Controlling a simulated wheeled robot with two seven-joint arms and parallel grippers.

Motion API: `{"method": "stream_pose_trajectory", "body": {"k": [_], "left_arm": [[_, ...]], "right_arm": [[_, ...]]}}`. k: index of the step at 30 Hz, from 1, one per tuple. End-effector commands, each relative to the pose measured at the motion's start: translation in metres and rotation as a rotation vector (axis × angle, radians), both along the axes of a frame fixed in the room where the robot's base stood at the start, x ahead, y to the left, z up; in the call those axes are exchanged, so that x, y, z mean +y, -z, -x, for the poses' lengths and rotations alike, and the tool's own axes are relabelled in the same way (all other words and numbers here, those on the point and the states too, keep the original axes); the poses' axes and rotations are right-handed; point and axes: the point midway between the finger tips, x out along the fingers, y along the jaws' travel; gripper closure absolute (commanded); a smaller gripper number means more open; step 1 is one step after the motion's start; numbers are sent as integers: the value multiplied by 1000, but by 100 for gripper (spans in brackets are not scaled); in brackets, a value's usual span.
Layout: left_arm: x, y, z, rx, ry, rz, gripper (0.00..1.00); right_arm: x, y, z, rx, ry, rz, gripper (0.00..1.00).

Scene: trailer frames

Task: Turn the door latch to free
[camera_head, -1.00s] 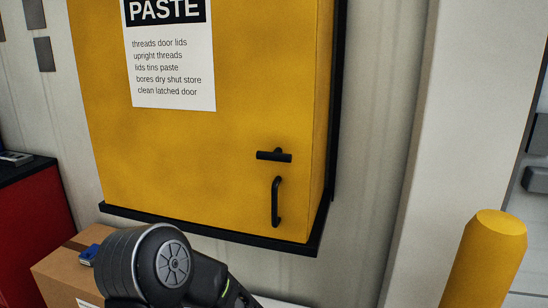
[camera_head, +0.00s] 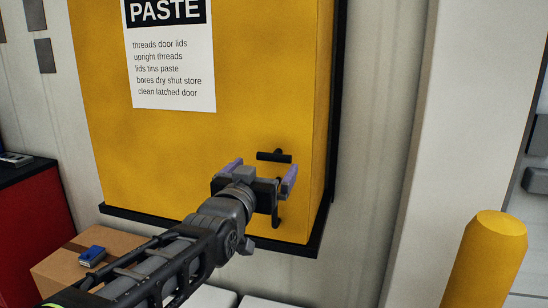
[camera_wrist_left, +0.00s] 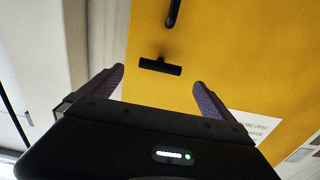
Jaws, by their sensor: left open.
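The door latch (camera_head: 274,156) is a short black bar lying level on the yellow cabinet door (camera_head: 150,140). Below it, the black upright pull handle (camera_head: 277,217) is partly hidden by my left gripper. My left gripper (camera_head: 262,171) is open, with purple-grey fingers spread just in front of the door and slightly below the latch in the head view. In the left wrist view, the latch (camera_wrist_left: 159,66) shows beyond and between the two open fingertips (camera_wrist_left: 158,78), with nothing held. The right gripper is not in view.
A cardboard box (camera_head: 62,269) with a blue item (camera_head: 92,256) on it stands at lower left, beside a red cabinet (camera_head: 35,220). A yellow post (camera_head: 484,262) stands at lower right. A paper sign (camera_head: 172,60) is on the door.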

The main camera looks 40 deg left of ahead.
Motion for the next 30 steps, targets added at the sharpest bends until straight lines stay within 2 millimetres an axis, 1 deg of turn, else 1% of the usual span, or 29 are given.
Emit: {"method": "stream_pose_trajectory", "body": {"k": [5,8,15,18,22,29,30], "left_arm": [[4,-1,-10,2,0,2,0],[8,0,-22,3,-1,3,0],[21,0,-57,3,-1,4,0],[24,0,-67,3,-1,2,0],[26,0,-73,-1,-1,3,0],[26,0,-74,-1,0,2,0],[26,0,-73,-1,0,2,2]], "right_arm": [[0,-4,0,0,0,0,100],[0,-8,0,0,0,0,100],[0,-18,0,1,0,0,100],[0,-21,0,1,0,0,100],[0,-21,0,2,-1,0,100],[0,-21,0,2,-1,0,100],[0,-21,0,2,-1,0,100]]}}
